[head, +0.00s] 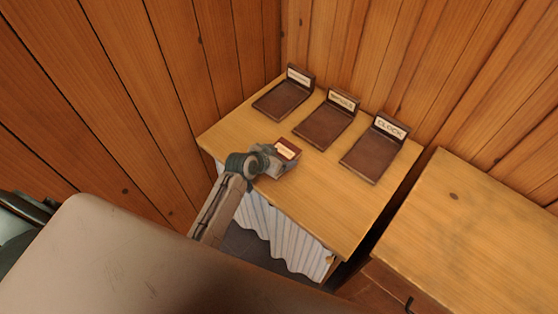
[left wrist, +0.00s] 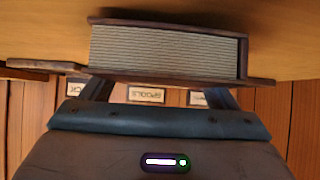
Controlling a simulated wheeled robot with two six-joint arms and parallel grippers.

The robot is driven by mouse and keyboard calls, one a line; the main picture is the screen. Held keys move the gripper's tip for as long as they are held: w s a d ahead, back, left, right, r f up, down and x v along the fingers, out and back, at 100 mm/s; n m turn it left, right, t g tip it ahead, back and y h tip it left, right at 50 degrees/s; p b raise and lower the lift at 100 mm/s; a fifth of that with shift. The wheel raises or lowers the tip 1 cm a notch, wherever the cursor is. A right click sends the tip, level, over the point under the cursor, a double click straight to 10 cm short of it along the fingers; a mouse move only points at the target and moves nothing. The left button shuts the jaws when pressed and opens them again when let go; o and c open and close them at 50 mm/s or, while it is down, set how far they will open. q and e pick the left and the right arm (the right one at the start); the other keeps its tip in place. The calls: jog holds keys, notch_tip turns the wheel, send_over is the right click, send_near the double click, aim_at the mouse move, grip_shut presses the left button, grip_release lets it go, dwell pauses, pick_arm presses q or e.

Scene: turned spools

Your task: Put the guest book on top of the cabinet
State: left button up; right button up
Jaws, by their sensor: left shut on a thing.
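The guest book (head: 287,149), dark reddish brown with a pale label, is at the front left part of the curtained table's top. My left gripper (head: 271,160) is shut on it and hides part of it. In the left wrist view the book (left wrist: 165,50) shows its pale page edges between dark covers, with the gripper's fingers (left wrist: 160,92) at it. I cannot tell whether the book touches the table. A wooden-topped unit with a brown front and dark handle, which looks like the cabinet (head: 480,225), stands at the right. My right gripper is not in view.
The curtained table (head: 300,205) bears three brown labelled stands: one reads CLOCK (head: 375,155), one seems to read SPOOLS (head: 325,126), and the left label (head: 283,98) is unreadable. The cabinet's visible top is bare. A narrow dark gap separates table and cabinet. Plank walls rise behind.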

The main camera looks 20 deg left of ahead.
pick_arm(q)
jog(key=shift+f, duration=0.25)
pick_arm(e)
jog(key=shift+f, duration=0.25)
pick_arm(q)
jog(key=shift+f, duration=0.2)
jog(key=o, duration=1.1)
jog(key=shift+c, duration=0.2)
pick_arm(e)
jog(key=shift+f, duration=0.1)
pick_arm(q)
jog(key=shift+r, duration=0.25)
jog(key=shift+s+a, duration=0.1)
jog(key=shift+s, duration=0.2)
jog(key=b+v, duration=0.1)
jog(key=v, duration=1)
jog(key=shift+r+b, duration=0.25)
jog(key=shift+b, duration=0.1)
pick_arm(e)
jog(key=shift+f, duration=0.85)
pick_arm(q)
jog(key=shift+s+a, duration=0.1)
jog(key=shift+s, duration=0.05)
